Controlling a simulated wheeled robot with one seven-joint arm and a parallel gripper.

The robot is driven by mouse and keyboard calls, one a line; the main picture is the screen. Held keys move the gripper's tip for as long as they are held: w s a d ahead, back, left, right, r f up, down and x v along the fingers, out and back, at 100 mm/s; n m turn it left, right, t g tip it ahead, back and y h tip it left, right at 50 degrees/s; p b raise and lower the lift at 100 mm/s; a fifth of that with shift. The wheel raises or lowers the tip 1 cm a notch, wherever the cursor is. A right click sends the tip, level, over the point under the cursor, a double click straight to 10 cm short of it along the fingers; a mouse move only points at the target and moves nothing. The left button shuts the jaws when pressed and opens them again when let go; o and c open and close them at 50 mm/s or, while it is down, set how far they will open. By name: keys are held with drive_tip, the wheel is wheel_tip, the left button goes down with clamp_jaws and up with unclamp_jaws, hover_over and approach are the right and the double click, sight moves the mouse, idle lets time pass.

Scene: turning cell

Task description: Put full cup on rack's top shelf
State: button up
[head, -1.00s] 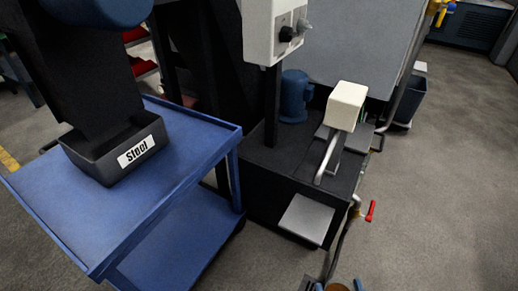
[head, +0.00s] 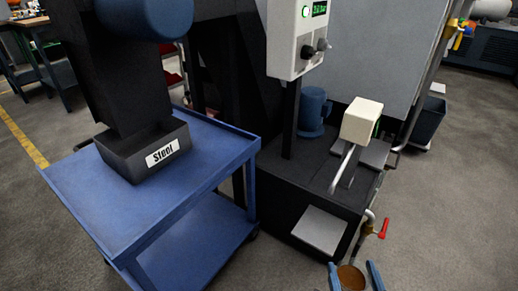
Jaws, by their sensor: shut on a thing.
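My gripper (head: 353,277) is at the bottom edge of the head view, right of centre. Its two blue fingers are shut on a cup (head: 351,277) between them. The cup's round mouth faces up and shows a brown content; its lower part is cut off by the picture edge. The cup is held in front of the dark machine base, over the floor. I cannot make out the rack or its top shelf with certainty; red shelf-like parts (head: 172,79) show partly behind the machine at the upper left.
A blue cart (head: 215,178) stands at the left with a dark bin (head: 140,160) labelled "Steel". The dark machine base (head: 290,185) carries a white control box and a cream-coloured block (head: 362,121) with a bent pipe. A red-handled valve (head: 384,228) juts out.

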drive_tip(key=w+r+p, duration=0.1)
drive_tip(key=r+p, duration=0.2)
drive_tip(key=w+r+p, duration=0.1)
drive_tip(key=r+p, duration=0.2)
drive_tip(key=p, duration=0.1)
drive_tip(key=w+r+p, duration=0.1)
drive_tip(key=r+p, duration=0.2)
drive_tip(key=p, duration=0.1)
drive_tip(key=shift+w+d+r, duration=0.2)
drive_tip(key=shift+w, duration=0.15)
drive_tip(key=s+r+p, duration=0.1)
drive_tip(key=p, duration=0.3)
drive_tip(key=shift+p, duration=0.3)
drive_tip(key=shift+s+a, duration=0.1)
